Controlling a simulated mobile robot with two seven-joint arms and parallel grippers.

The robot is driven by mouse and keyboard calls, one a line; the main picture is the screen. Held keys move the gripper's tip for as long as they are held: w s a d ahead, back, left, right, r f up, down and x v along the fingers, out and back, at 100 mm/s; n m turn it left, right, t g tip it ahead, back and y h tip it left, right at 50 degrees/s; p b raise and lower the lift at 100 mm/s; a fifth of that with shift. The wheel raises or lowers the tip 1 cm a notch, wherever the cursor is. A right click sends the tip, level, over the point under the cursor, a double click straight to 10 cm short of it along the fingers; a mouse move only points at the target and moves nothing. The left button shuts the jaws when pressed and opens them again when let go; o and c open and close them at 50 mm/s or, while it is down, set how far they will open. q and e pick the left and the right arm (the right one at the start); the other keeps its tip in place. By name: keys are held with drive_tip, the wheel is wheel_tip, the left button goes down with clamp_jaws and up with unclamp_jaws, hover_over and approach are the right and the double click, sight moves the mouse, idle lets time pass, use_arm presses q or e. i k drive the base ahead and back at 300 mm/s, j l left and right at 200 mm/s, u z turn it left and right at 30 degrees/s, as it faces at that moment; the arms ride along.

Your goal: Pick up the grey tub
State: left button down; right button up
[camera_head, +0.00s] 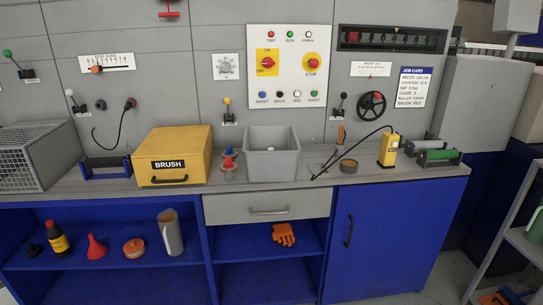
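The grey tub (273,168) is an open, square-sided container standing upright on the grey worktop, near the middle of the head camera view. Something small and white lies inside it, too small to make out. It stands above the drawer, just right of a few small red and blue-topped items (229,160). Neither of my grippers shows in the view.
A yellow BRUSH box (172,156) stands left of the tub. The control panel (289,66) is on the wall behind. A closed drawer (267,208) is below.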

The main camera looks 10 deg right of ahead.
sight(280, 165)
drive_tip(key=i+j+z, duration=0.1)
drive_tip(key=i+z, duration=0.15)
drive_tip(key=z, duration=0.2)
drive_tip(key=i+j+z, duration=0.15)
drive_tip(key=z, duration=0.35)
drive_tip(key=i, duration=0.05)
